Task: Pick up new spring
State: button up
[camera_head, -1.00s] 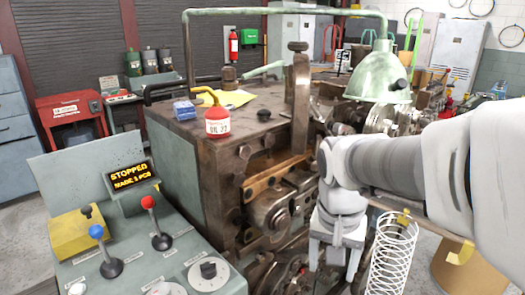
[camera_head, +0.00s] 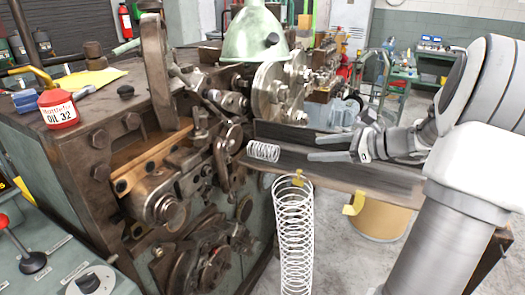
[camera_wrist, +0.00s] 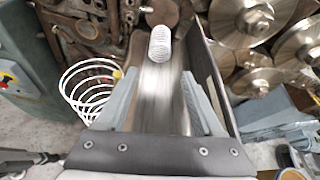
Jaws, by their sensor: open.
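A short white coil spring (camera_head: 263,151) lies on the metal chute (camera_head: 375,178) near its machine end. In the wrist view the spring (camera_wrist: 160,43) lies ahead of my gripper, at the far end of the chute (camera_wrist: 158,85). My gripper (camera_head: 312,148) is over the chute, to the right of the spring. Its two fingers are apart with nothing between them. In the wrist view the open fingers of my gripper (camera_wrist: 156,92) point toward the spring, with a gap left before it.
A tall white wire coil (camera_head: 293,230) stands below the chute's near edge; it shows at left in the wrist view (camera_wrist: 88,88). The chute has a raised back wall (camera_head: 300,136). The coiling machine (camera_head: 130,180) borders the left. A yellow-brown drum (camera_head: 380,217) stands underneath.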

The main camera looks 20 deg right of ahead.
aim_at(276, 150)
jog(key=b+x, duration=0.1)
jog(key=x, duration=1.1)
jog(key=shift+w+d, duration=0.1)
jog(key=x, duration=0.5)
jog(key=shift+w+r, duration=0.1)
jog(key=shift+r, duration=0.1)
jog(key=c, duration=1)
jog(key=shift+r, duration=0.15)
